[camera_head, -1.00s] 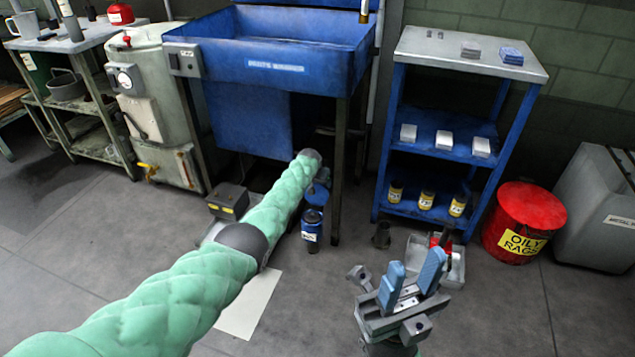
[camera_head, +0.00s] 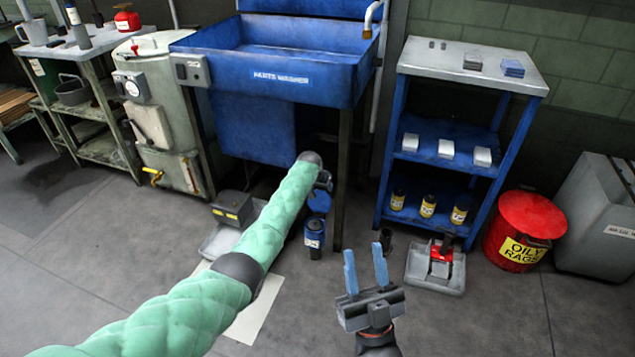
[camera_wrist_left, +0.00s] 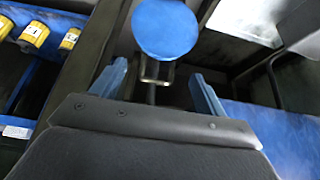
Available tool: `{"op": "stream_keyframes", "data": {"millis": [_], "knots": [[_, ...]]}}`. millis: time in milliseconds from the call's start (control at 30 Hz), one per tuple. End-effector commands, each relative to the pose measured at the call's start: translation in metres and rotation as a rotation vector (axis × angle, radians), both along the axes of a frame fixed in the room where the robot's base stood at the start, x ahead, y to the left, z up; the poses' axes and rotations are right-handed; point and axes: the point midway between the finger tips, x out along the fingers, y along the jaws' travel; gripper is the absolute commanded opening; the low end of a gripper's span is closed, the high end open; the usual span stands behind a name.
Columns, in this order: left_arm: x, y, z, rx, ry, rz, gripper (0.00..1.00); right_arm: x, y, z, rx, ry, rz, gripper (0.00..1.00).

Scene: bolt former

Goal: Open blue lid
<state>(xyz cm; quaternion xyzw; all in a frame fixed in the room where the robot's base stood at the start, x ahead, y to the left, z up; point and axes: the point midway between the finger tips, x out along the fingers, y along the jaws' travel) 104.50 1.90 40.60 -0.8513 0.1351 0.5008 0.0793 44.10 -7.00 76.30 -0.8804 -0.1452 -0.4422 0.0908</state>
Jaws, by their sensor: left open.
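The round blue lid (camera_head: 318,203) shows just beyond the dark top of a small dark-blue canister (camera_head: 314,243) with a white label on the floor. I cannot tell how the lid joins the canister. In the left wrist view the lid is a blue disc (camera_wrist_left: 165,28) above a small metal bracket (camera_wrist_left: 155,72). My left gripper (camera_head: 323,181) is mostly hidden by its green arm, close to the lid. In its wrist view its two blue fingers (camera_wrist_left: 157,71) are apart, with the disc beyond them. My right gripper (camera_head: 363,247) is open and empty, right of the canister.
The blue parts washer (camera_head: 280,78) stands behind the left arm. A blue shelf unit (camera_head: 447,180) stands to the right, beside a red oily rags bin (camera_head: 524,230). A grey tray (camera_head: 436,268) with a red item lies on the floor. Floor at front right is clear.

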Motion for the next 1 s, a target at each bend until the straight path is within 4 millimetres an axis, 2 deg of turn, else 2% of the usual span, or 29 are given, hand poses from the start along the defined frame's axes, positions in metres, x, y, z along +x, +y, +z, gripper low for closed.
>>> {"op": "stream_keyframes", "data": {"millis": [300, 500, 667, 900, 933, 1000], "knots": [[-0.008, 0.002, 0.014, -0.001, 0.0, 0.0, 0.74, 0.026, 0.009, -0.054, -0.05, 0.204, 0.011, 0.36], [-0.011, 0.003, 0.02, 0.0, 0.0, 0.0, 0.74, 0.034, 0.012, -0.076, -0.07, 0.281, 0.014, 0.36], [-0.012, 0.003, 0.021, 0.0, 0.001, 0.0, 0.74, 0.036, 0.013, -0.084, -0.077, 0.307, 0.016, 0.36], [-0.012, 0.003, 0.021, 0.0, 0.001, 0.0, 0.74, 0.037, 0.014, -0.085, -0.078, 0.309, 0.016, 0.36], [-0.012, 0.003, 0.021, 0.0, 0.001, 0.0, 0.72, 0.037, 0.014, -0.085, -0.078, 0.309, 0.016, 0.36], [-0.012, 0.003, 0.021, 0.0, 0.002, 0.0, 0.58, 0.036, 0.014, -0.084, -0.077, 0.31, 0.016, 0.36]]}}
